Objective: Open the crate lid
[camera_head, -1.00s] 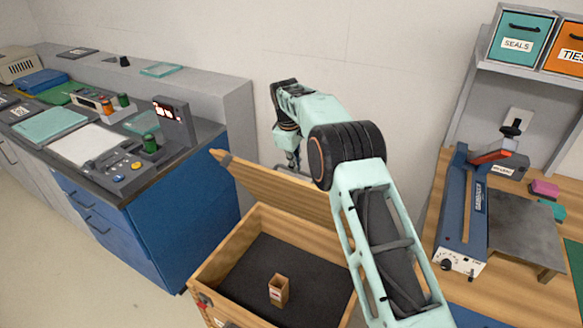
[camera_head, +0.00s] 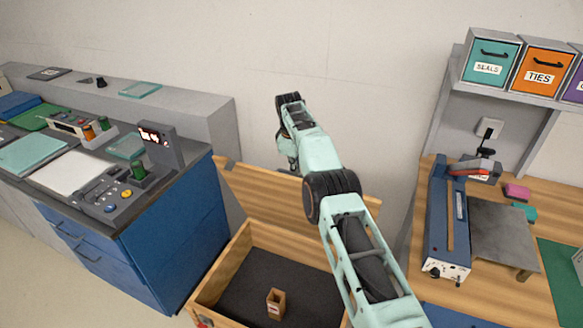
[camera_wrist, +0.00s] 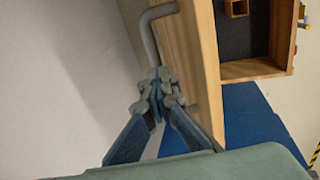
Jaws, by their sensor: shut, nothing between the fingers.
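The wooden crate (camera_head: 222,264) stands open at the bottom centre of the head view, with a dark floor inside. Its lid (camera_head: 262,200) is raised and stands up at the crate's back side, close to the wall. My gripper (camera_head: 291,165) is behind the lid's upper edge, partly hidden by it. In the wrist view my gripper (camera_wrist: 157,92) is shut and empty, with its fingertips beside or touching the end of a bent grey handle (camera_wrist: 148,38). The handle runs to the lid (camera_wrist: 192,60); whether the fingers touch it is unclear.
A small wooden box (camera_head: 276,303) stands inside the crate. A blue cabinet (camera_head: 178,245) with a control desk is on the left. A wooden workbench (camera_head: 415,235) with a blue sealing machine (camera_head: 447,225) is on the right. The wall (camera_head: 320,80) is close behind.

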